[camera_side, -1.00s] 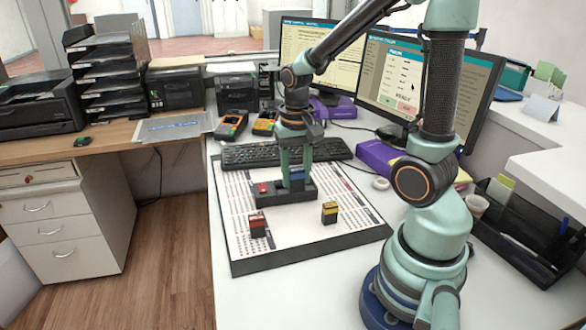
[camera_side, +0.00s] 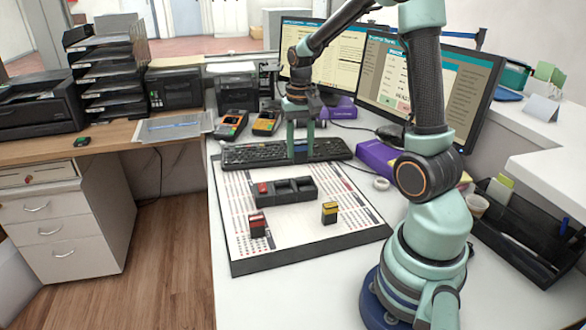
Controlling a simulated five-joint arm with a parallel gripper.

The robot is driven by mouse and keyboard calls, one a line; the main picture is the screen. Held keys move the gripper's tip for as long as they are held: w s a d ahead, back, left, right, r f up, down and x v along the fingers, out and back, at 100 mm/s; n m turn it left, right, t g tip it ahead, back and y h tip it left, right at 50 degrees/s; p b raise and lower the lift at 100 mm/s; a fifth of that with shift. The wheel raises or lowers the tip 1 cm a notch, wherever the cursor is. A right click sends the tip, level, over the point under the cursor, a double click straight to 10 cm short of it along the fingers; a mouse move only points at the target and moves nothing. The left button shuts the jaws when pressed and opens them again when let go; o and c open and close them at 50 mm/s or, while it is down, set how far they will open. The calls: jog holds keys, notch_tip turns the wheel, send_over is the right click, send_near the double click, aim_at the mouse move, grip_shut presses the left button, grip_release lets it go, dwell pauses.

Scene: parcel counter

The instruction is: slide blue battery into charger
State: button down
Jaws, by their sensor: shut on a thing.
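My gripper (camera_side: 301,152) points down in front of the keyboard, raised clear of the charger. It is shut on the blue battery (camera_side: 301,146), which shows only as a small dark-blue patch between the fingers. The dark charger (camera_side: 287,197) lies on the white printed board, a little below the gripper in the picture. A red battery (camera_side: 263,188) sits in its left end; its other bays look empty. Whether the blue battery is straight or tilted is too small to tell.
A red-and-black battery (camera_side: 257,225) and a yellow-and-black battery (camera_side: 330,212) stand on the board (camera_side: 290,242) in front of the charger. A keyboard (camera_side: 250,154) lies behind it. A roll of tape (camera_side: 381,184) is to the right. The board's front middle is clear.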

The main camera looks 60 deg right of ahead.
aim_at(305, 153)
jog(key=d+f, duration=0.3)
jog(key=shift+w+d+f, duration=0.2)
jog(key=shift+d+f, duration=0.15)
jog(key=shift+f, duration=1.9)
jog(key=shift+f, duration=1.3)
jog(key=shift+c, duration=1.7)
grip_release()
notch_tip(305, 153, up, 12)
jog(key=shift+a+r, duration=0.1)
